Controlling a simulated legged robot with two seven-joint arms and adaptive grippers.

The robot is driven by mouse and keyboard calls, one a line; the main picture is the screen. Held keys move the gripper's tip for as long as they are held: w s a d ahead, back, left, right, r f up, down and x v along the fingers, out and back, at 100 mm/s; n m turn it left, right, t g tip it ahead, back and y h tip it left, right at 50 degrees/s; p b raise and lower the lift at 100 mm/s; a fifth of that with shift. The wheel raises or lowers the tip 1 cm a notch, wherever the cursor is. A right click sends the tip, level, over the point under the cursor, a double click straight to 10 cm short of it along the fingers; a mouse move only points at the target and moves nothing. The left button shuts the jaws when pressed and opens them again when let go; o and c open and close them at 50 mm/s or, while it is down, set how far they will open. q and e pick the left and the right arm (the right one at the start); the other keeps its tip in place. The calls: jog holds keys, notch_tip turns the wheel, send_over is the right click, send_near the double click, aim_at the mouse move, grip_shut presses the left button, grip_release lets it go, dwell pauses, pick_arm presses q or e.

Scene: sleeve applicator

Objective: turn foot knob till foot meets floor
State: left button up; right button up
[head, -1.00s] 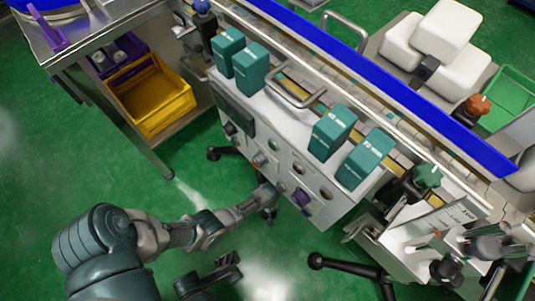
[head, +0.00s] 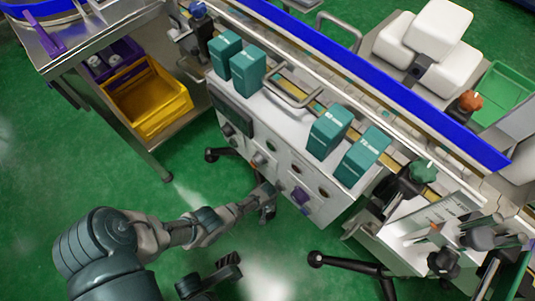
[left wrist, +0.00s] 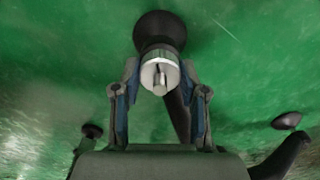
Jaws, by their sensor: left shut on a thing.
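My left gripper (head: 267,203) is low at the near side of the white machine (head: 290,160), under its front panel. In the left wrist view the left gripper (left wrist: 160,80) has its fingers on either side of a bright metal foot knob (left wrist: 160,76) and is shut on it. A round black foot (left wrist: 160,30) shows just beyond the knob, over the green floor (left wrist: 250,60). I cannot tell whether the foot touches the floor. In the head view the arm and the machine hide the knob. A dark part that looks like my right gripper (head: 225,272) is at the bottom edge; its jaw state is unclear.
A black leg with a round end (head: 316,259) sticks out at the machine's front right. A steel table (head: 50,45) with a yellow bin (head: 150,100) stands at left. Several teal boxes (head: 248,70) stand on the machine.

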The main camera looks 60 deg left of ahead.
pick_arm(q)
jog(key=o, duration=1.1)
jog(key=shift+o, duration=0.2)
notch_tip(320, 180, up, 12)
jog(key=shift+f, duration=0.1)
